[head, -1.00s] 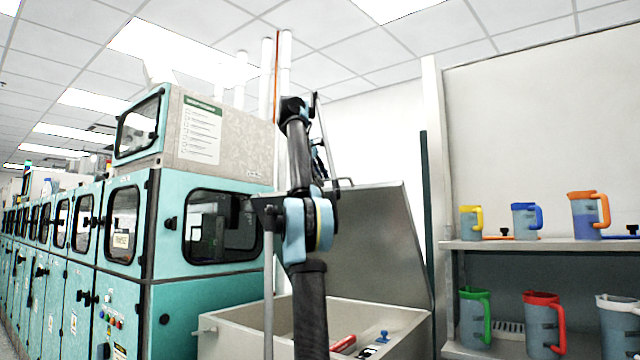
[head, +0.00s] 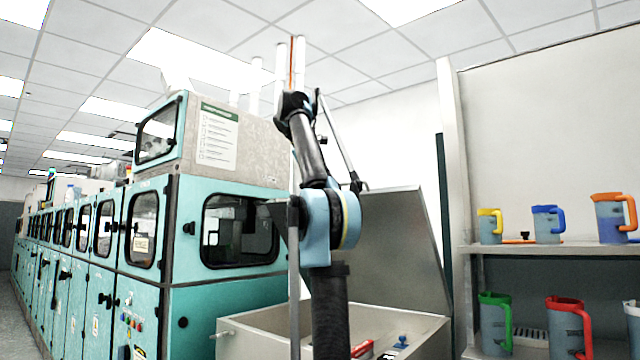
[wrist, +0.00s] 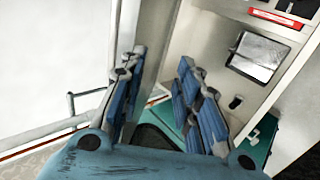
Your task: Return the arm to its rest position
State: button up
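My arm (head: 328,285) stands upright in the middle of the head view, bent at its blue joint, with the upper link leaning slightly left. My gripper (wrist: 160,64) shows in the wrist view with its two blue and grey fingers spread apart and nothing between them. In the head view the gripper cannot be made out clearly behind the arm's upper links. The gripper appears clear of any object.
A teal machine row (head: 238,235) stands at left. An open beige bin (head: 255,335) with a raised lid (head: 400,240) is behind my arm, holding red and blue items. A shelf (head: 560,248) with several coloured-handled jugs is at right.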

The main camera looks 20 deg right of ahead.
jog(key=shift+f, duration=0.1)
jog(key=s+a+f+m+g+y, duration=0.1)
jog(key=s+a+f, duration=0.3)
jog(key=s+f, duration=0.8)
jog(key=s+a+f+m+g+y, duration=0.1)
jog(key=s+f, duration=1.1)
jog(key=f, duration=2.4)
jog(key=s+a+f+m+g+y, duration=0.1)
jog(key=s+a+f+m+y, duration=0.4)
jog(key=s+f, duration=0.8)
notch_tip(320, 180, down, 11)
jog(key=shift+a+f+y, duration=0.15)
jog(key=shift+a+y, duration=0.15)
jog(key=shift+a, duration=0.95)
jog(key=shift+w+f, duration=0.2)
jog(key=shift+w, duration=0.3)
